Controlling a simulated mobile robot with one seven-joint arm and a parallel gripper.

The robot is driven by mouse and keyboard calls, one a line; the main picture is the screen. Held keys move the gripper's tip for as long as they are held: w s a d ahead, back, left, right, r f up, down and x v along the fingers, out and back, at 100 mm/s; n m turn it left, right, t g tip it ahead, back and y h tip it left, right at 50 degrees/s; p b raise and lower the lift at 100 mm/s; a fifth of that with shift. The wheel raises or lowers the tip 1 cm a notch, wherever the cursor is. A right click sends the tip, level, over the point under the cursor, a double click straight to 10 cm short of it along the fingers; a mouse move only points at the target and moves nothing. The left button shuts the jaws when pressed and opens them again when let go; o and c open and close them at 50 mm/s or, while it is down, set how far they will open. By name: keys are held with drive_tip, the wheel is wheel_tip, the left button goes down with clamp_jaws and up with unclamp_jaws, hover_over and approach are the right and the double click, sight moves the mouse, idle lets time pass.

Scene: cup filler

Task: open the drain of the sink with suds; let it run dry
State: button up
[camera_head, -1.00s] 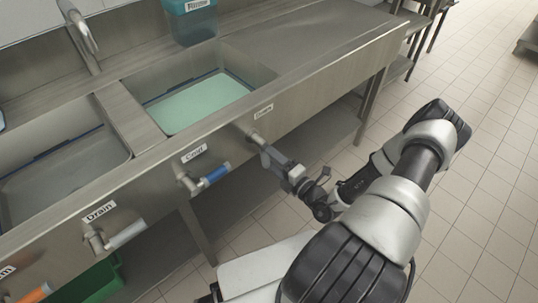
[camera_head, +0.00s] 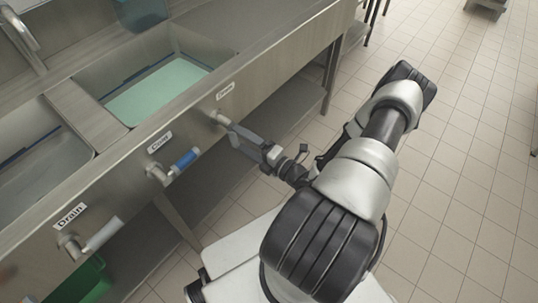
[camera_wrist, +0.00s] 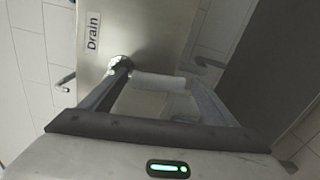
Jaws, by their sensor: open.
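The right-hand sink basin holds pale green liquid (camera_head: 158,90) with a flat, even surface; I cannot make out foam. On the front panel below it is a drain valve (camera_head: 217,116) with a label above it. My gripper (camera_head: 236,137) is at this valve. In the wrist view the "Drain" label (camera_wrist: 93,30), the metal stem and the pale grey handle (camera_wrist: 158,82) show close up. My gripper (camera_wrist: 160,76) is open, with the handle between its spread fingers. In the head view the gripper hides most of this handle.
The left basin (camera_head: 22,165) holds greyish liquid. To the left on the panel are a blue-handled cold tap (camera_head: 185,160) and another drain valve with a grey handle (camera_head: 103,233). A green bin (camera_head: 88,283) stands below.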

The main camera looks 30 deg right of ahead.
drive_tip(key=v, duration=1.4)
drive_tip(key=shift+s+p, duration=0.15)
drive_tip(key=shift+p, duration=0.25)
drive_tip(key=shift+r, duration=0.1)
